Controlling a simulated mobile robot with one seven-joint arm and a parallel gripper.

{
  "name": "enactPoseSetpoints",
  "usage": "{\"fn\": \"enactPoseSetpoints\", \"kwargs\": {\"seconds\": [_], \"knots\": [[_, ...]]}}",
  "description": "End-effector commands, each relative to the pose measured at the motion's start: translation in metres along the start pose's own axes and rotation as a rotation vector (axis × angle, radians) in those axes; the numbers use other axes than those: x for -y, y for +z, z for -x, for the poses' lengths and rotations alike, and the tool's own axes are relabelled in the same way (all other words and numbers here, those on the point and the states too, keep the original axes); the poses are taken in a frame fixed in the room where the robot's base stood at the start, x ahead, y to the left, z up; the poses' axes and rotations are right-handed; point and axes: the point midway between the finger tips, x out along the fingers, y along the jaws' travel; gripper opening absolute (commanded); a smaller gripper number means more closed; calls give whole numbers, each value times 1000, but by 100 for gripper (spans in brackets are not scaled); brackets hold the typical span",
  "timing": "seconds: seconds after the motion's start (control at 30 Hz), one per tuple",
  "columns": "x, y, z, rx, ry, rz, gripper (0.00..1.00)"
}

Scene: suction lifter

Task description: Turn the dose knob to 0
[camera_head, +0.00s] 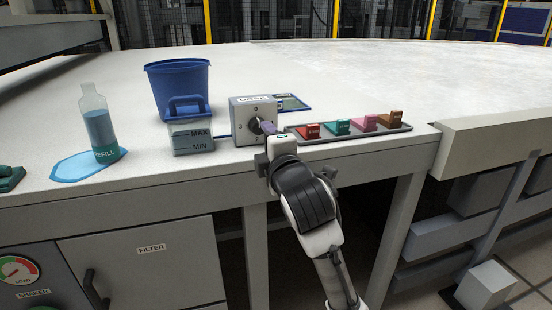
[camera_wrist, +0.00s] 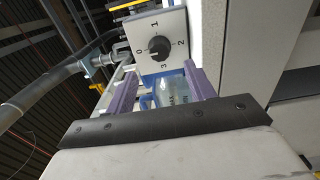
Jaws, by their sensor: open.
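The dose box is a grey box with a DOSE label on top (camera_head: 254,99), standing on the table. Its round black dose knob (camera_wrist: 159,48) faces my gripper, with the numbers 0, 1, 2 and 3 around it in the wrist view. I cannot tell for sure which number the knob's mark points at. My gripper (camera_head: 268,130) is at the table's front edge.
A tray (camera_head: 300,137) with several coloured labelled blocks lies close to the right. A MAX/MIN container (camera_head: 192,138) and a blue bucket (camera_head: 178,85) stand left of the box. A REFILL bottle (camera_head: 98,125) stands farther left on a blue patch.

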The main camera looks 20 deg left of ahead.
Motion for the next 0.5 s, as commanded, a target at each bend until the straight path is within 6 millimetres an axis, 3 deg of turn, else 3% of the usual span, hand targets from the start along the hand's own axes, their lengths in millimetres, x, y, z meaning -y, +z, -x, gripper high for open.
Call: {"fn": "enactPoseSetpoints", "kwargs": {"seconds": [0.2, 0.5], "knots": [[1, 0, 42, 1, 2, 0, 54], [1, 0, 59, 0, -2, 0, 54]]}}
